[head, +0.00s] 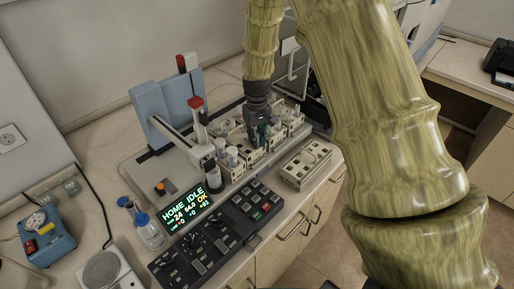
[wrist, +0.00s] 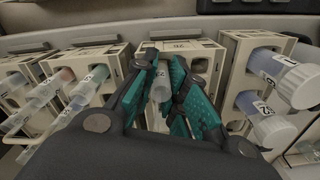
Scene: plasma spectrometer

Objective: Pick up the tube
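A pale, translucent tube (wrist: 160,88) stands between the two teal finger pads of my gripper (wrist: 164,75) in the wrist view, in front of a cream rack block. The fingertips come close on both sides of it. I cannot tell whether both pads touch it. In the head view my gripper (head: 257,137) reaches down into the racks on the spectrometer's deck, and the tube is hidden there.
Numbered capped tubes (wrist: 286,78) sit in the rack to the right, and several thinner tubes (wrist: 88,88) to the left. A cream rack (head: 306,164) lies right of the gripper. A control panel (head: 217,237) and bottle (head: 149,232) are in front. The autosampler arm (head: 178,135) stands left.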

